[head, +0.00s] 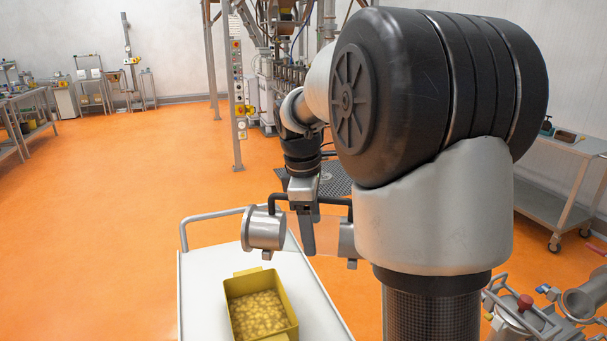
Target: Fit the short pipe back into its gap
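The short pipe (264,229) has shiny metal ends, a see-through middle and a black handle bar along its top. It hangs level above the far end of a white cart (205,290). My gripper (307,236) points down at the middle of the pipe and appears shut on its handle. One dark finger shows in front; the other is hidden. My arm covers part of the pipe's right end. The gap cannot be made out. Metal pipework with an open-looking round end (583,300) shows at the lower right, partly cut off by the frame.
A yellow bin (238,310) of pale round pieces stands on the cart below the pipe. A grey side table (545,195) is at the right. Tall machinery with a control post (238,90) stands behind. The orange floor at the left is clear.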

